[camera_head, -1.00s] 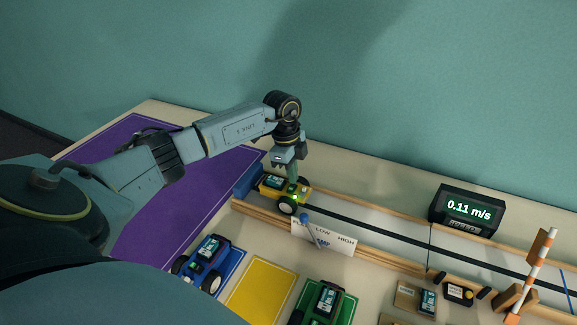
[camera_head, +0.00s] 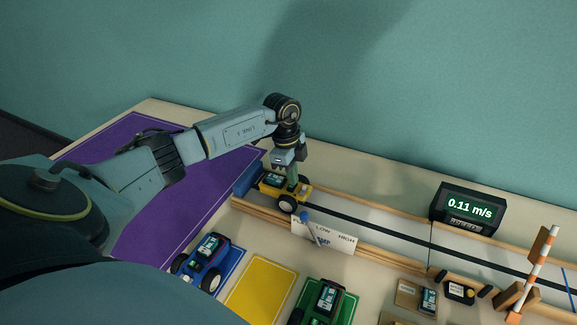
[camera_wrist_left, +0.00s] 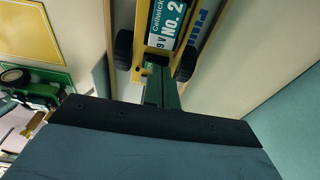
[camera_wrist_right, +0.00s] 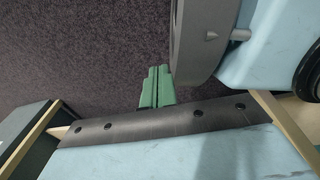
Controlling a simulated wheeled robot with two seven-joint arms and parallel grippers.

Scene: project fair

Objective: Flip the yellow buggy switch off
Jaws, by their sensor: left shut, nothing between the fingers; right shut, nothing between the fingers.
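The yellow buggy (camera_head: 271,190) stands in the wood-edged track at its left end, with a battery on top. The left wrist view shows its battery (camera_wrist_left: 168,25), marked No. 2, and its dark wheels. My left gripper (camera_head: 292,186) is shut and empty, pointing down at the right end of the buggy. Its green fingers (camera_wrist_left: 161,88) reach the buggy's body in the left wrist view; whether they touch is unclear. The switch is hidden by the fingers. My right gripper (camera_wrist_right: 156,86) is shut and empty, over the dark floor.
A blue buggy (camera_head: 208,255) and a green buggy (camera_head: 325,300) stand on mats in front of the track. A speed display (camera_head: 467,210) reads 0.11 m/s. A striped post (camera_head: 538,262) stands at right.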

